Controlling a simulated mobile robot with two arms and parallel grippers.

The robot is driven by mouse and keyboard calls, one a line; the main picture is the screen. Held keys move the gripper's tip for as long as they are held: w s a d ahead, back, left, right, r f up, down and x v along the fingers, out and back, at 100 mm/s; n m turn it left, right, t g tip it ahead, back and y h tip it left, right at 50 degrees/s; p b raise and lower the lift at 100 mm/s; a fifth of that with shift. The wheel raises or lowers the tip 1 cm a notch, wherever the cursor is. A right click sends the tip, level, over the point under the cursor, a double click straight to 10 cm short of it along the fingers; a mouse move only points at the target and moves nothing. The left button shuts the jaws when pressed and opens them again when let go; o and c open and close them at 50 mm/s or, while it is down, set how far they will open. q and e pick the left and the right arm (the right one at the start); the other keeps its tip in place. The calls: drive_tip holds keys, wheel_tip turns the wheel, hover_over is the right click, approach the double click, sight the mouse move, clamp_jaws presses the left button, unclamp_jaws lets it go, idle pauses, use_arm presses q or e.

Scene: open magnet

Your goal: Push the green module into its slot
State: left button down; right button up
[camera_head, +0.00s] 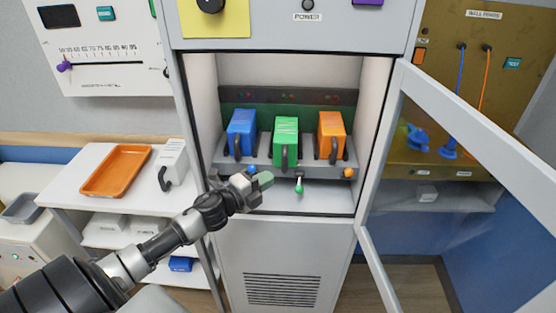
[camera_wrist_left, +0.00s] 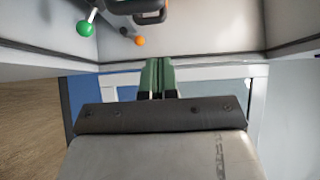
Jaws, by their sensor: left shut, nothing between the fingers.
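The green module (camera_head: 285,133) sits in the rack inside the open cabinet, between the blue module (camera_head: 241,131) and the orange module (camera_head: 331,133). It seems to stick out a little further forward than those two. Its dark handle (camera_head: 285,158) faces me. Below it a lever with a green knob (camera_head: 299,189) hangs down; the knob also shows in the left wrist view (camera_wrist_left: 86,29). My left gripper (camera_head: 264,181) is shut and empty, in front of the rack, below and left of the green module, apart from it. Its green-padded fingers (camera_wrist_left: 157,78) are together.
The orange-knobbed lever (camera_head: 348,173) is at the right of the rack ledge. The cabinet's glass door (camera_head: 462,165) stands open at right. On the left a white shelf holds an orange tray (camera_head: 116,170) and a white module (camera_head: 173,162). The cabinet floor below the rack is clear.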

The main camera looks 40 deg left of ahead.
sight(286, 146)
use_arm(q)
drive_tip(key=w+a+p, duration=0.1)
drive_tip(key=w, duration=0.6)
drive_tip(key=shift+w+p, duration=0.25)
drive_tip(key=shift+p, duration=0.15)
use_arm(e)
drive_tip(key=shift+s+a+r, duration=0.1)
drive_tip(key=shift+a+r, duration=0.2)
drive_tip(key=shift+r, duration=0.3)
drive_tip(key=shift+s+a+r, duration=0.1)
drive_tip(key=shift+a+r, duration=0.15)
drive_tip(key=shift+r, duration=0.3)
use_arm(q)
drive_tip(key=shift+a, duration=0.1)
use_arm(e)
drive_tip(key=shift+d, duration=0.1)
